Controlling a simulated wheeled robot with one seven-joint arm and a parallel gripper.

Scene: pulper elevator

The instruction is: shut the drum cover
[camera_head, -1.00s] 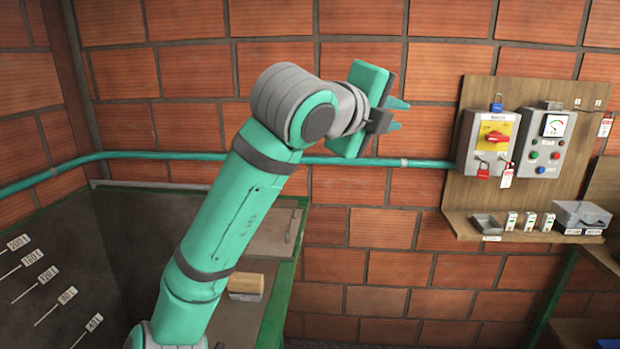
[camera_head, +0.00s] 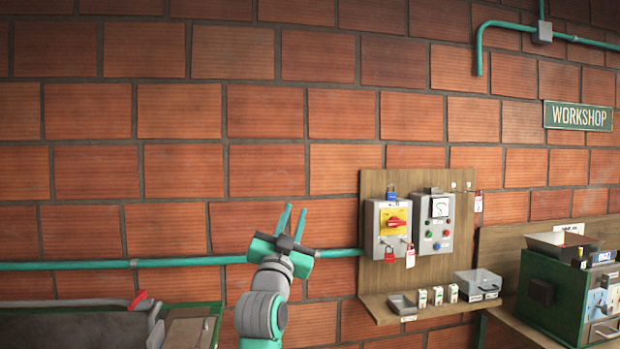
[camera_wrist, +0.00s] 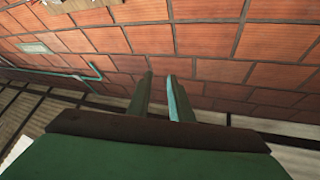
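I cannot pick out the drum cover for certain. A green machine (camera_head: 556,312) with a dark open hopper (camera_head: 560,246) on top stands at the right edge of the head view, partly cut off. My gripper (camera_head: 295,208) points up in front of the brick wall, far left of that machine. Its two fingers are apart with nothing between them. The wrist view shows the same fingers (camera_wrist: 160,74) with a gap between them and the wall beyond.
A wooden board (camera_head: 436,262) carries a switch box (camera_head: 392,240), a gauge box (camera_head: 435,228) and a shelf with small items. A green pipe (camera_head: 200,261) runs along the wall. A green-rimmed tank (camera_head: 75,306) is at lower left. A WORKSHOP sign (camera_head: 577,116) hangs at right.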

